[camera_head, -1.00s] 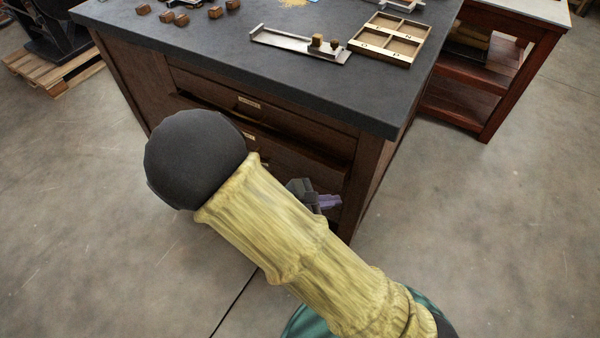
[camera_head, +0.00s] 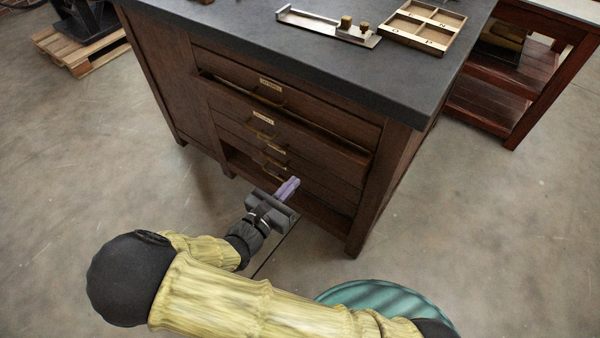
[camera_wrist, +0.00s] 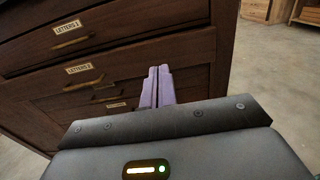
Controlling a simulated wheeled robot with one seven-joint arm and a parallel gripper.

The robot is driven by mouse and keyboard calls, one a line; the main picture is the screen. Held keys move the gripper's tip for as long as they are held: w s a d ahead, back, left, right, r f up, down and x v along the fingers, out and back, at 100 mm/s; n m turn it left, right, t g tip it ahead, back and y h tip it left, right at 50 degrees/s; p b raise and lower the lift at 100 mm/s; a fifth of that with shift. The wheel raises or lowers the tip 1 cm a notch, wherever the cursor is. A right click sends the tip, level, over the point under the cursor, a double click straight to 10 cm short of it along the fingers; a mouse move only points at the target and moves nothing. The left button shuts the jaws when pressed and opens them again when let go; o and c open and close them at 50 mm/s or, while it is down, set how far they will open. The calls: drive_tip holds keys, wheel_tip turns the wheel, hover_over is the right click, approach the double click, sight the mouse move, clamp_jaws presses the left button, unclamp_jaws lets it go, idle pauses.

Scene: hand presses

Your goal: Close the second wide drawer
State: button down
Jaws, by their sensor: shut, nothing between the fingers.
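The wide drawers are stacked in the front of a dark wooden cabinet. The second wide drawer (camera_head: 315,137) stands out a little from the front, its upper edge showing as a ledge below the top drawer (camera_head: 320,106).
The grey worktop (camera_head: 400,82) overhangs the drawers and bears a metal composing tray (camera_head: 315,26) and a divided wooden box (camera_head: 445,37). A red-brown shelf unit (camera_head: 500,88) stands at the right, a pallet (camera_head: 82,52) at the far left. The floor in front is open.

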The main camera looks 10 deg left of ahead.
sight(325, 145)
drive_tip(key=b+x, duration=0.2)
drive_tip(key=x, duration=1.1)
drive_tip(key=shift+b, duration=0.4)
drive_tip(key=shift+w+a+r, duration=0.1)
